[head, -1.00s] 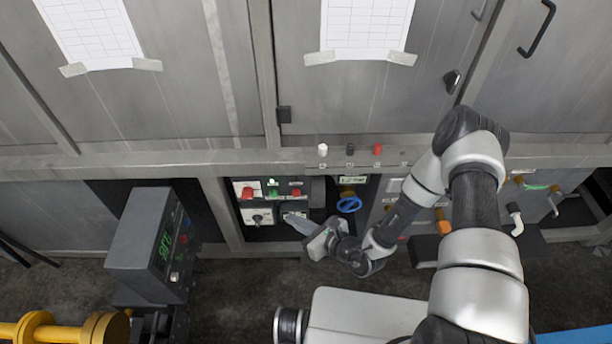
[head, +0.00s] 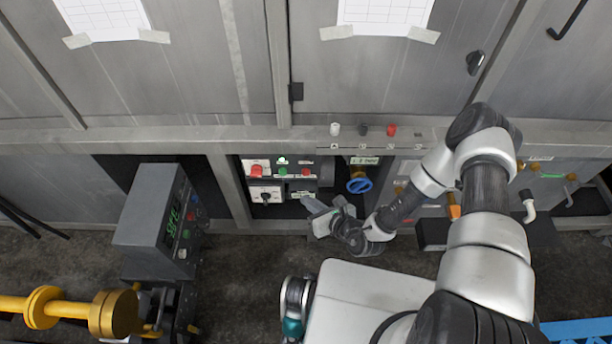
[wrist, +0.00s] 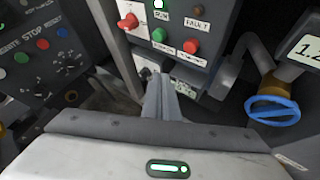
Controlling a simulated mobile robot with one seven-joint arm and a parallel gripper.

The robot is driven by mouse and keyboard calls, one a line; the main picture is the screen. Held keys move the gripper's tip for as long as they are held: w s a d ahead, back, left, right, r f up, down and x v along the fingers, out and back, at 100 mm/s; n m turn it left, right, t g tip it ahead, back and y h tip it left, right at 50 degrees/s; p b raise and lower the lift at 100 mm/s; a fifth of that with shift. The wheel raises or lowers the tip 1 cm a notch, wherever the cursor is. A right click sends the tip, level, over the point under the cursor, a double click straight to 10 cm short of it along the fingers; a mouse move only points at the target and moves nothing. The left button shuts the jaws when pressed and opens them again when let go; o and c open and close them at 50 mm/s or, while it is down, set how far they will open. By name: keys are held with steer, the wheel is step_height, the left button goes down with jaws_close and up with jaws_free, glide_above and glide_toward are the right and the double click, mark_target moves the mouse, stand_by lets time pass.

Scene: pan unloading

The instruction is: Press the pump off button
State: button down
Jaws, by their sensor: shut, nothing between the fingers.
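The pump panel (head: 246,183) is a small grey control panel under the long ledge. It carries a red switch (wrist: 128,21), a green button (wrist: 159,35) and a red button (wrist: 190,46); the labels under the buttons are too small to read surely. The red button also shows in the head view (head: 306,172). The lamp marked RUN (wrist: 158,4) glows white-green; the FAULT lamp (wrist: 197,10) is dark. My gripper (wrist: 158,80) is shut and empty, its fingertips pointing at the panel, below the buttons and apart from the red button. It also shows in the head view (head: 308,201).
A blue valve wheel (wrist: 273,111) on a pipe stands right of the panel. A grey control box (head: 148,218) with a green display stands at the left. The ledge (head: 180,138) and cabinets run above; yellow pipework (head: 60,307) lies at lower left.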

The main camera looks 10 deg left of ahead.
mark_target(306, 173)
steer(key=w+a+b, duration=0.1)
steer(key=w, duration=0.5)
steer(key=shift+a, duration=0.2)
stand_by(1.9)
steer(key=shift+w+a, duration=0.1)
steer(key=shift+w, duration=0.25)
steer(key=shift+w+a+b, duration=0.1)
steer(key=shift+w+b, duration=0.2)
steer(key=shift+w, duration=0.2)
stand_by(0.8)
steer(key=shift+s, duration=0.1)
steer(key=shift+s+d+p, duration=0.25)
steer(key=shift+s+p, duration=0.25)
steer(key=shift+s, duration=0.3)
steer(key=shift+s, duration=0.1)
